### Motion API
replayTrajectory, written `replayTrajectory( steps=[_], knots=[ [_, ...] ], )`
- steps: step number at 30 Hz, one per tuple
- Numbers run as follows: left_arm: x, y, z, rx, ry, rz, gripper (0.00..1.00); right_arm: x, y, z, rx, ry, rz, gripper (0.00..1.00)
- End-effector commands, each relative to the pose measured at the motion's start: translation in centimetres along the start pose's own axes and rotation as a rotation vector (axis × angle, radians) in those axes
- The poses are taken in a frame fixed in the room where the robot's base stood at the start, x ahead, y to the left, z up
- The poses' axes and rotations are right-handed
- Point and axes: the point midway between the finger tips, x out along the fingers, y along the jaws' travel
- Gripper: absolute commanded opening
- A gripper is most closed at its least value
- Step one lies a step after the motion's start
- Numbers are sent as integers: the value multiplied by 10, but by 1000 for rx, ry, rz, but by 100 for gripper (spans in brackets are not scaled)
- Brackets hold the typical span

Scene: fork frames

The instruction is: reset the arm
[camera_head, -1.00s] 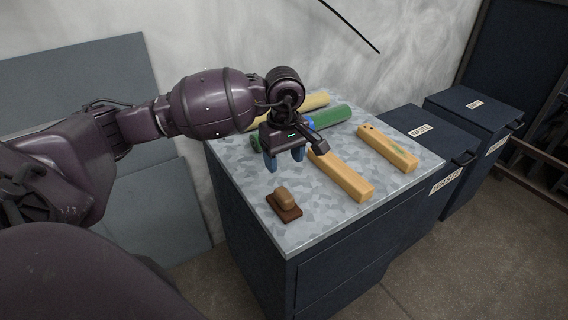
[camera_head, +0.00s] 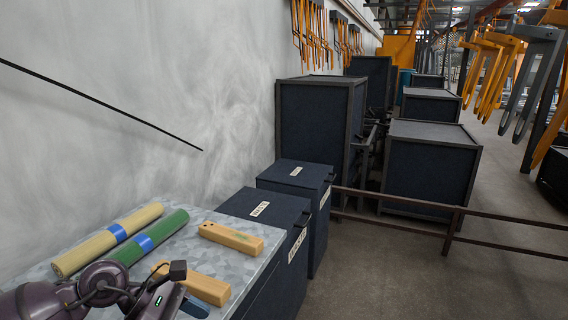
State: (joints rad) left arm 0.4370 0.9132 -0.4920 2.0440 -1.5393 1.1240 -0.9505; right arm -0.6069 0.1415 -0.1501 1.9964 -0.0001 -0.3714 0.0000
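My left arm shows at the bottom left. Its gripper (camera_head: 180,306) is over the near part of the grey speckled table (camera_head: 200,247), partly cut off by the lower frame edge. A dark blue finger part shows, but the fingertips and the gap between them do not. I see nothing held in it. My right gripper is not in view.
On the table lie a yellow roll (camera_head: 105,240), a green roll (camera_head: 150,238) and two wooden blocks (camera_head: 231,237) (camera_head: 203,286). Labelled dark bins (camera_head: 264,207) (camera_head: 297,175) stand beyond. Open floor (camera_head: 390,275) lies right of them, with a rail (camera_head: 400,228) behind.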

Motion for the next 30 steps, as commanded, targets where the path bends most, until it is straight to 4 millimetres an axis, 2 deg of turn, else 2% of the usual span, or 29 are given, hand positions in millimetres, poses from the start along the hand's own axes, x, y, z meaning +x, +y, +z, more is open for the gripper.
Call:
replayTrajectory(
  steps=[3,7,10,14,17,20,26,30],
  knots=[
    [13,-7,34,-165,-270,72,61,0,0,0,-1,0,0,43],
    [10,-6,65,-376,-551,151,61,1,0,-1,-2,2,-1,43],
    [0,-2,79,-557,-757,209,61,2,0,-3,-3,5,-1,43],
    [-19,6,83,-816,-1015,283,61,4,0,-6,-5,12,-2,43],
    [-36,11,74,-1027,-1204,341,61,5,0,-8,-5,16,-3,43],
    [-51,14,56,-1248,-1383,403,61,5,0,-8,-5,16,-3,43],
    [-72,4,-2,-1711,-1709,534,61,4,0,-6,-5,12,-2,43],
    [-74,-20,-50,-2048,-1908,642,61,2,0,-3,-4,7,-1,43]
  ],
)
